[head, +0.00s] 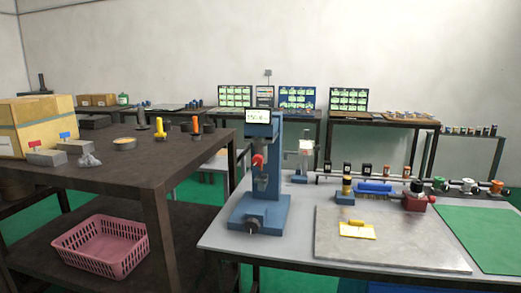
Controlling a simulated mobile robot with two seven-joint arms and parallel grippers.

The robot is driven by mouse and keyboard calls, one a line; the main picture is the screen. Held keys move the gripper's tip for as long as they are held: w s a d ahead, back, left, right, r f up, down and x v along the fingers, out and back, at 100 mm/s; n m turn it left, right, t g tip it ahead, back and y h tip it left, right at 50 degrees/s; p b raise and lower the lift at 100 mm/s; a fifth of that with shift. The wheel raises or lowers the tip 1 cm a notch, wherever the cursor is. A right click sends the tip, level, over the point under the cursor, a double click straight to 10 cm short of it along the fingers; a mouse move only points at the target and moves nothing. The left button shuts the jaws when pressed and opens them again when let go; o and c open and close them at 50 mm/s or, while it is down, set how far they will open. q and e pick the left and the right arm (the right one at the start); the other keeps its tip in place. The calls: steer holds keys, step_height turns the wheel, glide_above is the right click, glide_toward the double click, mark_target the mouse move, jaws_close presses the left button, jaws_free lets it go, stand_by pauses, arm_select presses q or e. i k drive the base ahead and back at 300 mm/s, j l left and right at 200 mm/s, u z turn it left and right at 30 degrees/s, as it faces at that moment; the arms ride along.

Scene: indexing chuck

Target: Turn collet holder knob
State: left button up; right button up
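I cannot tell for certain which part is the collet holder knob. A dark red block device (417,203) with a dark top and a knob on its right side stands on the grey workbench (300,240), at the back edge of a grey plate (390,257). To its left is a small blue-based fixture (345,197) with a black and yellow upright part. A blue press-like machine (262,205) with a display stands at the bench's left, with a red knob (257,160) and a dark round knob (252,227) low in front. Neither gripper is in view.
A dark table (110,165) at left holds a cardboard box (35,120), small blocks and orange-handled tools. A pink basket (100,247) sits on its lower shelf. A yellow item (357,231) lies on the plate. A green mat (485,235) covers the bench's right. A rail device (380,178) lies behind.

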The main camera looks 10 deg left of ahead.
mark_target(258, 160)
steer(key=i+l, duration=0.2)
steer(key=i, duration=0.3)
steer(key=u, duration=1.6)
